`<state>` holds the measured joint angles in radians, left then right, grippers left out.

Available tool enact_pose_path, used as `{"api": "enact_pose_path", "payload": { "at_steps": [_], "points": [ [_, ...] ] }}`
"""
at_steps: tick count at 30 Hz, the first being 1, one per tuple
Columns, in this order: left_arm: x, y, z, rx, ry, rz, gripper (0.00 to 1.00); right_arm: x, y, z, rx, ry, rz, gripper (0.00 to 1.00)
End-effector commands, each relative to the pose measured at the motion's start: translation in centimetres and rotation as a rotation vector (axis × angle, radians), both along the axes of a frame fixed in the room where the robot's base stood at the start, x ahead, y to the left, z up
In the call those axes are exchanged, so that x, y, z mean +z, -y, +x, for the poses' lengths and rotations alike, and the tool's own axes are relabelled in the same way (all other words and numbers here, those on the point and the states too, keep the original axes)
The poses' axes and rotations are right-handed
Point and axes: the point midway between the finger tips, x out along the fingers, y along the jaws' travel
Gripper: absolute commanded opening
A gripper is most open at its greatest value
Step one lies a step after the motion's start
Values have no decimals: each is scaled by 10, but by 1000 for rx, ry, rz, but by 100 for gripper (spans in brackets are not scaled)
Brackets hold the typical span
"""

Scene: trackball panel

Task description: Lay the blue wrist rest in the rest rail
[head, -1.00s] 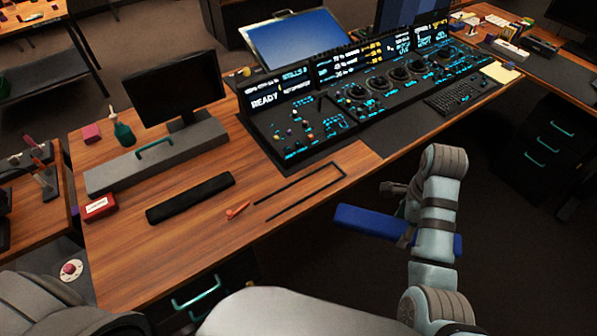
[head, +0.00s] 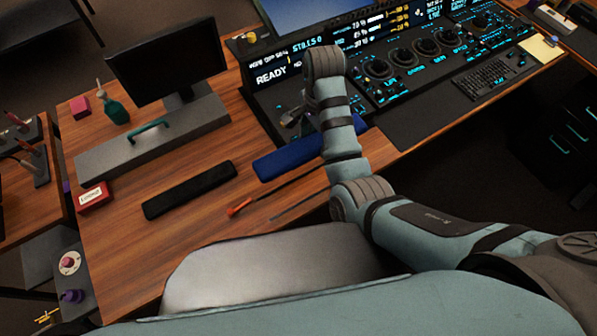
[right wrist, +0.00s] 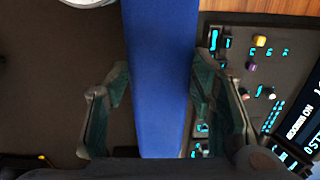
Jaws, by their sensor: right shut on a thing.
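The blue wrist rest (head: 284,161) is a long blue bar above the desk, close to the console's front edge. My right gripper (head: 306,122) is shut on it, and my arm hides its middle. In the right wrist view the blue bar (right wrist: 160,80) runs lengthwise between the two fingers (right wrist: 163,85). The rest rail (head: 283,188) is a thin dark outline on the desk, on the near side of the bar. My forearm hides its right end. The height of the bar above the desk is hard to tell. My left gripper is out of view.
A black pad (head: 190,189) lies left of the rail. A small orange-red tool (head: 238,208) lies by the rail's left end. The console (head: 400,65) stands behind. A monitor (head: 168,62), green bottle (head: 114,108) and red box (head: 93,197) are at the left.

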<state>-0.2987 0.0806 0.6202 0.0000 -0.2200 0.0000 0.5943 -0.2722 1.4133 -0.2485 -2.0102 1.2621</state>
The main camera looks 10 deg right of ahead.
Motion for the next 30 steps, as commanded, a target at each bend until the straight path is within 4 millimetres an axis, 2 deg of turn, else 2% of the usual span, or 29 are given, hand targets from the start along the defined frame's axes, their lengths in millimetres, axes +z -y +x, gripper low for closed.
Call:
{"api": "enact_pose_path", "payload": {
  "at_steps": [2, 9, 12, 17, 23, 25, 30],
  "points": [
    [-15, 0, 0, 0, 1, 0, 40, -15, -1, 0, 26, -2, -1, 17],
    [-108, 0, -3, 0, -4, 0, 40, -108, -3, -1, 28, -2, 0, 17],
    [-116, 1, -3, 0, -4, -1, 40, -135, -3, -2, 28, -6, 0, 17],
    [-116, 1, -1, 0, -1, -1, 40, -157, -3, -1, 24, -3, 0, 17],
    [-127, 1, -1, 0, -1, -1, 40, -195, -2, -2, 24, -4, 0, 17],
    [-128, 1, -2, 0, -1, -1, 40, -200, -2, -2, 23, -2, 0, 17],
    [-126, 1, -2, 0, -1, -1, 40, -199, -2, -1, 22, -1, 1, 17]
  ]
}}
